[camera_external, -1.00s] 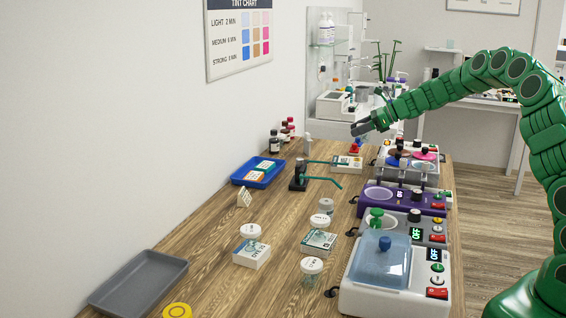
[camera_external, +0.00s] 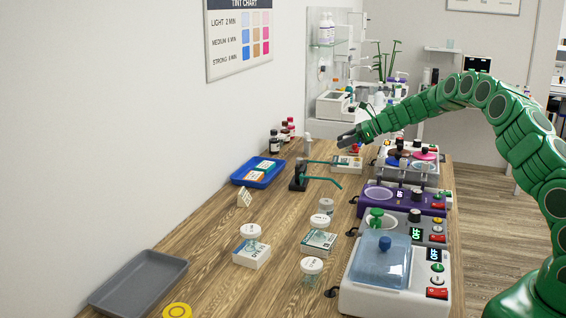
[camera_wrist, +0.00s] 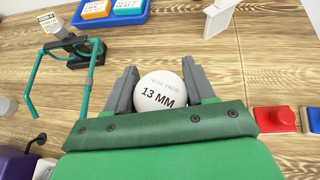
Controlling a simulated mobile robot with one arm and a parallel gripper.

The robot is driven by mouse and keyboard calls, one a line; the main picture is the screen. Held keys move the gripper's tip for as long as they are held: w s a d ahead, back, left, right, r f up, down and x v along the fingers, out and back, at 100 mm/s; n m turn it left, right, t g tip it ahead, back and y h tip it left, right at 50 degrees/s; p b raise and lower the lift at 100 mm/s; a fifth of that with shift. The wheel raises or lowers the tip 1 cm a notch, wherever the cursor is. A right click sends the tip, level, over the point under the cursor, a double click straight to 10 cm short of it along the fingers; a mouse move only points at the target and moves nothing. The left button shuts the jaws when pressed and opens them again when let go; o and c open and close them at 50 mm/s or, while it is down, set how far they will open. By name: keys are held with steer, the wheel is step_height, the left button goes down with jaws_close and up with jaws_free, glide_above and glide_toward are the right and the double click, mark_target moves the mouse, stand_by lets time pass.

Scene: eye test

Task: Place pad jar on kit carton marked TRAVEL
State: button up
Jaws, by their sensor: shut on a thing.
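My gripper (camera_external: 348,138) is above the far part of the wooden counter. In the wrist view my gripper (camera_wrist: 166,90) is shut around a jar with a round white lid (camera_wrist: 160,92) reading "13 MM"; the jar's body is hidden. In the external view a flat white carton (camera_external: 347,165) lies just below my gripper. Two more cartons lie nearer, one at centre (camera_external: 319,242) and one at left (camera_external: 252,255). I cannot read TRAVEL on any of them. Other white-lidded jars stand by these, one in front (camera_external: 311,266).
A stand with teal arms (camera_external: 299,182) is left of the far carton. A blue tray (camera_external: 240,180) holds small boxes. Devices, one purple (camera_external: 367,205), line the right side. Red and blue pieces (camera_wrist: 273,119) lie right of my gripper. A grey tray (camera_external: 145,283) is at front left.

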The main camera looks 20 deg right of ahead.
mark_target(344, 149)
steer(key=shift+w+f, duration=0.15)
steer(key=shift+f, duration=1.7)
steer(key=shift+f, duration=0.1)
steer(key=o, duration=1)
steer(key=shift+o, duration=0.2)
